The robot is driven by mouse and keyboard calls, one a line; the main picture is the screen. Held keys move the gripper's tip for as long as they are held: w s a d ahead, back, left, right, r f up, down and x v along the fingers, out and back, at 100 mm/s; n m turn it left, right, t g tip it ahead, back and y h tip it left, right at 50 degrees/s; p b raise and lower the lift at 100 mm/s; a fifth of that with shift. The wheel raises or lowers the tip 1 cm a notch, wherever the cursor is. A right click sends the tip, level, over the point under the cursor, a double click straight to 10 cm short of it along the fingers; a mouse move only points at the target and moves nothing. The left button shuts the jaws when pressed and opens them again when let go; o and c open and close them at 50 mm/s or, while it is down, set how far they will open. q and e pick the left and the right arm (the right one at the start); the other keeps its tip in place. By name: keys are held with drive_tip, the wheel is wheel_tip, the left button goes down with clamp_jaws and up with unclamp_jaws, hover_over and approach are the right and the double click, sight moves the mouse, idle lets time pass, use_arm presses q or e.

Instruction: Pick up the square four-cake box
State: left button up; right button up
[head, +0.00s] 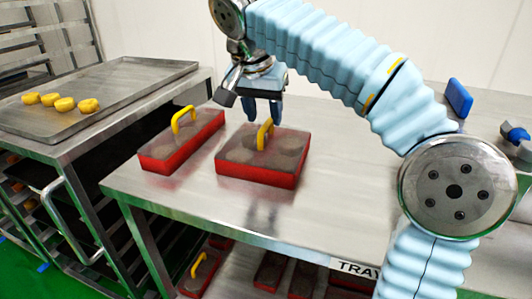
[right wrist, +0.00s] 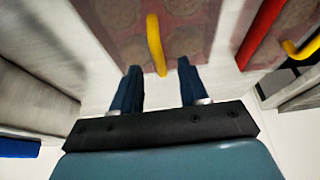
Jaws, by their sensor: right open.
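The square four-cake box (head: 232,173) has red sides, a dark clear lid and a yellow handle (head: 265,133). It sits flat on the steel table. My right gripper (head: 262,118) is open and points down over this box, its fingertips close to the handle. In the right wrist view the handle (right wrist: 155,45) stands ahead of the gap between the open fingers (right wrist: 160,88), with the lid (right wrist: 195,28) and round cakes under it beyond. Whether the fingers touch the handle cannot be told. My left gripper is not in view.
A narrower red box (head: 154,163) with a yellow handle stands just left of the square one. A tray (head: 125,80) with several yellow cakes (head: 64,104) lies at left. More boxes (head: 200,272) sit on the shelf below.

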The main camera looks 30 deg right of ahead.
sight(266, 123)
drive_tip(key=x, duration=0.4)
drive_tip(key=shift+f+b, duration=0.2)
drive_tip(key=shift+b, duration=0.2)
clamp_jaws()
drive_tip(key=shift+r, duration=0.1)
drive_tip(key=shift+r, duration=0.1)
